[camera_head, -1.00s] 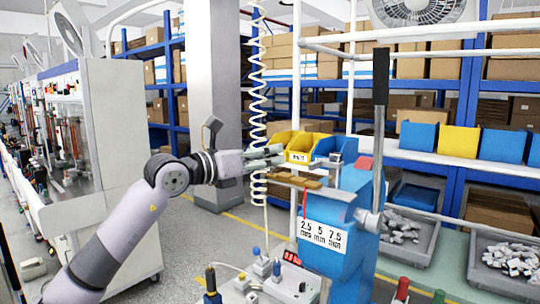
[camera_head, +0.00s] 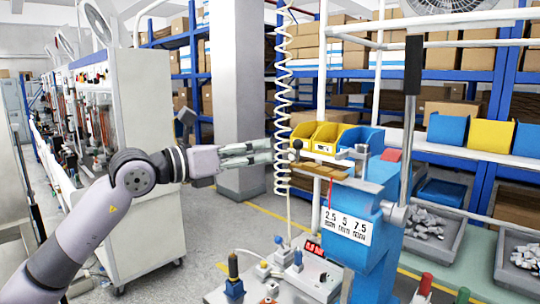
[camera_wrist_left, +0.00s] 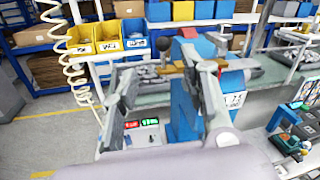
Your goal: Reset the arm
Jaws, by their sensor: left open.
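My left arm comes in from the left, and its gripper (camera_head: 268,151) points right in the head view, empty in mid-air. Its two fingers stand apart in the left wrist view (camera_wrist_left: 165,80). The blue press (camera_head: 368,222) with a tall black-handled lever (camera_head: 412,72) and a "2.5 5 7.5" label stands to the right, apart from the fingertips. A dark ball knob (camera_head: 296,144) shows just beyond the fingertips. In the wrist view the press (camera_wrist_left: 184,110) is partly hidden behind the right finger. My right gripper is out of view.
A white coiled cable (camera_head: 283,110) hangs close to the fingertips. Yellow bins (camera_head: 322,138) stand behind the press. A control box with a red display (camera_head: 314,249) sits at the bottom. A large cabinet (camera_head: 148,150) stands behind my left arm.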

